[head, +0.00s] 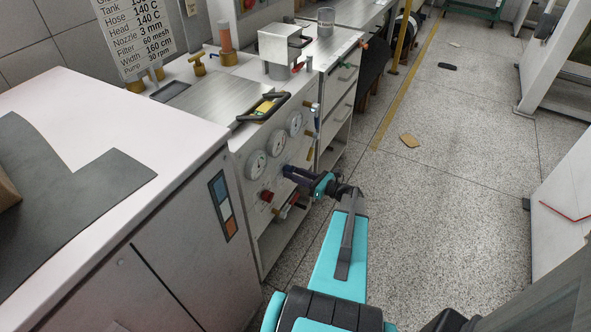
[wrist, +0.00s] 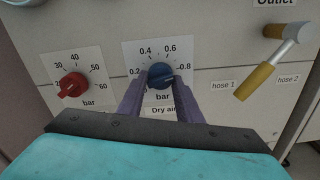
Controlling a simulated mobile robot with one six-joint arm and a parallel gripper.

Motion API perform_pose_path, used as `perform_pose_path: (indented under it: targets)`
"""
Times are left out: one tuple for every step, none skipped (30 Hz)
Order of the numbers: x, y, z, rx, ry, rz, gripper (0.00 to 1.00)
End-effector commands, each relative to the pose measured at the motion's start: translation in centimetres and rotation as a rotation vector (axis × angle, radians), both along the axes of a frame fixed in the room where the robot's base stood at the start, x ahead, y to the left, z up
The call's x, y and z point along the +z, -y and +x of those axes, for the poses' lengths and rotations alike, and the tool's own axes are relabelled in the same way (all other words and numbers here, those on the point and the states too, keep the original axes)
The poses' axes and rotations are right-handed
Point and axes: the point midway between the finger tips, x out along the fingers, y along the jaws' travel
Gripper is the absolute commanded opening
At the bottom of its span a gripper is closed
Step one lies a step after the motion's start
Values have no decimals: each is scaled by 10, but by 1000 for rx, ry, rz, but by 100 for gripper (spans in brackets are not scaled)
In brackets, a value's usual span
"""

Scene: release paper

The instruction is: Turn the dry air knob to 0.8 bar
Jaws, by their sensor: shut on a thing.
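The blue dry air knob (wrist: 160,74) sits on a white dial plate marked 0.2, 0.4, 0.6 and 0.8 bar in the wrist view. The Dry air label below it is partly covered by my finger. My gripper (wrist: 161,82) has its two purple fingers on either side of the knob, shut on it. The knob's mark seems to lie toward the right, near the 0.8 side, but it is too small to read exactly. In the head view my gripper (head: 297,175) reaches the front panel of the machine, and the knob is hidden there.
A red knob (wrist: 72,84) with a scale up to 60 bar is left of the dry air knob. A yellow-handled outlet valve (wrist: 262,72) is at right, its handle toward hose 1. Round gauges (head: 256,165) line the panel above. The floor (head: 450,190) at right is mostly clear.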

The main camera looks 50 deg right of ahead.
Motion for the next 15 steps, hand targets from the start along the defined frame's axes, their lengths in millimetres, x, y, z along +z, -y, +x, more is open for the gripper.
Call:
perform_pose_path:
  targets:
    - [2, 3, 0, -8, -1, 13, 9]
    - [2, 3, 0, -8, -3, 20, 9]
    - [2, 3, 0, -8, -5, 28, 9]
    - [2, 3, 0, -8, -6, 33, 9]
    - [2, 3, 0, -8, -7, 36, 9]
    - [2, 3, 0, -8, -8, 39, 9]
    - [1, 3, 0, -8, -7, 42, 9]
    - [1, 3, 0, -8, -7, 42, 9]
    - [1, 3, 0, -8, -8, 43, 9]
    - [1, 3, 0, -8, -8, 43, 9]
    - [1, 3, 0, -8, -8, 43, 9]
    - [1, 3, 0, -8, -7, 42, 9]
    - [1, 3, 0, -8, -7, 42, 9]
    - [1, 3, 0, -8, -7, 42, 9]
    - [1, 3, 0, -8, -7, 42, 9]
